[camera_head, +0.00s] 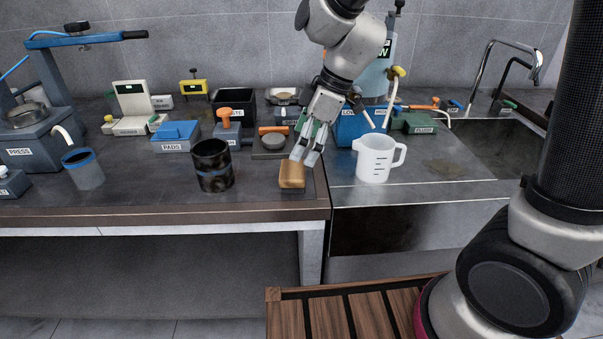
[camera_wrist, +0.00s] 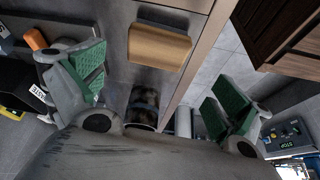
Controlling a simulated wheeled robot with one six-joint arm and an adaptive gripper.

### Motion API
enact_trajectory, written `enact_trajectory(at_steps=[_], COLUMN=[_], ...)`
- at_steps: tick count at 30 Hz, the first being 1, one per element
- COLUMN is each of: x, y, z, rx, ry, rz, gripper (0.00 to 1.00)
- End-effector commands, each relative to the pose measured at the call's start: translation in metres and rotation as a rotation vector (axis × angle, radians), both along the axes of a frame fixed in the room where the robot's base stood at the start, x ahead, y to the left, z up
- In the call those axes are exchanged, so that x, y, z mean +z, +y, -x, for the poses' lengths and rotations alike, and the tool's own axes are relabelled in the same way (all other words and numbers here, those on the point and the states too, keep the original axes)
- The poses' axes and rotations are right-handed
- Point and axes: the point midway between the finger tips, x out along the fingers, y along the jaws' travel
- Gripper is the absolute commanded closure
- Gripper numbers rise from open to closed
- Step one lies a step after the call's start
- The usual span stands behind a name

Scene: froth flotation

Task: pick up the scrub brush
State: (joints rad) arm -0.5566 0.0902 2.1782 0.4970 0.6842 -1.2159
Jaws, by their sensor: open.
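The scrub brush (camera_head: 291,177) is a tan wooden block near the front edge of the dark counter, left of the sink unit. In the wrist view its tan top (camera_wrist: 158,46) lies in the upper middle, apart from both fingers. My gripper (camera_head: 305,156) points down just above and behind the brush in the head view. Its fingers, with green pads, are spread wide and nothing is between them; it also shows in the wrist view (camera_wrist: 152,88). The brush's underside is hidden.
A dark stained cup (camera_head: 213,168) stands left of the brush, and a white measuring jug (camera_head: 373,160) stands to its right. A blue pads box (camera_head: 176,135) is further left. Bare counter lies directly left of the brush.

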Motion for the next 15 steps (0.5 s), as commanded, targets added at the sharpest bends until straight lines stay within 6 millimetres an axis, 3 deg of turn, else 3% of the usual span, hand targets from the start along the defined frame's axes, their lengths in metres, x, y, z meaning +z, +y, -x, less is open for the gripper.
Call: enact_trajectory(at_steps=[5, 15], x=[-0.008, -0.053], y=[0.003, 0.017], z=[0.0, -0.007], rx=[0.044, 0.041], ry=[-0.017, -0.014], rz=[0.003, 0.005], gripper=[0.0, 0.0])
